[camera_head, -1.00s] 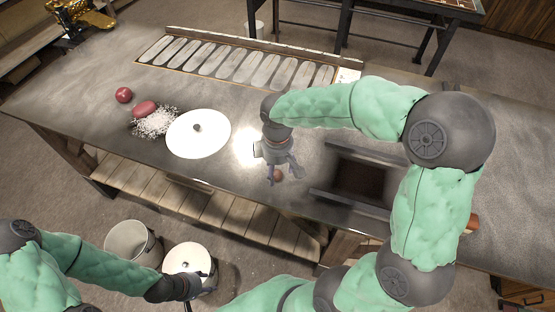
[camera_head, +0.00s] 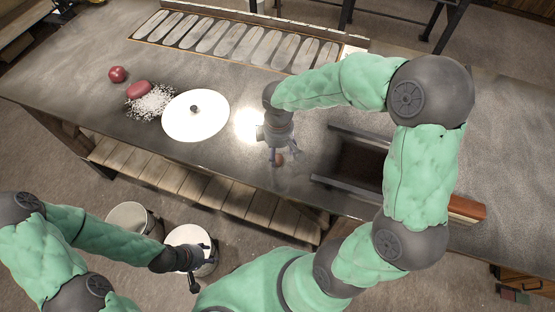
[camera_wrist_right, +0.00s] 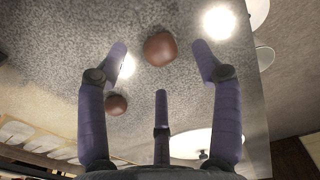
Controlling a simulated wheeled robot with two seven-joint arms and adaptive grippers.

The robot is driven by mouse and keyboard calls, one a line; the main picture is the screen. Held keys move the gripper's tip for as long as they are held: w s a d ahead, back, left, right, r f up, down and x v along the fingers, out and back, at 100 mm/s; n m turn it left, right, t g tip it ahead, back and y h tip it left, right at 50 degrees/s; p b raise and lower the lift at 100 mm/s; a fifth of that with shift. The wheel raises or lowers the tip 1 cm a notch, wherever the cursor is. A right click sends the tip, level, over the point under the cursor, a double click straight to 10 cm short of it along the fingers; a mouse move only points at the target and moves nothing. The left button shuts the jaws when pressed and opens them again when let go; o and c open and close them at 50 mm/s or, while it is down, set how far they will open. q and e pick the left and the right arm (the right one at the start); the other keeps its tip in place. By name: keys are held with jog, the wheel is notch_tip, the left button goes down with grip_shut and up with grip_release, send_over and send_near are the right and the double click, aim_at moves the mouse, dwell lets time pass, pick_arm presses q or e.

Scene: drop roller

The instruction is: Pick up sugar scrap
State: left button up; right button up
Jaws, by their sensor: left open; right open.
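A round reddish-brown piece, likely the sugar scrap (camera_head: 279,159), lies on the grey table near its front edge. My right gripper (camera_head: 277,156) points down over it with fingers apart. In the right wrist view the piece (camera_wrist_right: 160,48) shows between and just beyond the open fingertips (camera_wrist_right: 163,58), with no finger visibly closed on it. A second similar brown piece (camera_wrist_right: 116,104) shows there beside the left finger; I cannot make it out in the head view. My left gripper (camera_head: 196,272) is open and empty, low by the lidded bucket in front of the table.
A white disc with a knob (camera_head: 209,122) lies left of my right gripper. White shreds (camera_head: 152,104), a red oblong piece (camera_head: 138,89) and a red ball (camera_head: 117,74) lie further left. A dark recess with metal rails (camera_head: 345,185) is at right. Buckets (camera_head: 128,216) stand on the floor.

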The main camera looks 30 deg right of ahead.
aim_at(277, 157)
jog(key=f+b, duration=0.1)
jog(key=f, duration=0.3)
jog(key=shift+w, duration=0.2)
jog(key=c, duration=1.1)
jog(key=shift+r, duration=0.15)
jog(key=shift+r+p, duration=0.3)
jog(key=shift+r, duration=0.35)
jog(key=s+a+r+p, duration=0.1)
jog(key=s+a+r, duration=0.2)
jog(key=s+a+r+p, duration=0.1)
jog(key=s+a+r, duration=0.2)
jog(key=a+r, duration=0.1)
jog(key=s+a+r+p, duration=0.1)
jog(key=s+a+r, duration=0.2)
jog(key=r, duration=0.1)
jog(key=shift+s+a+r, duration=0.2)
jog(key=shift+s, duration=0.05)
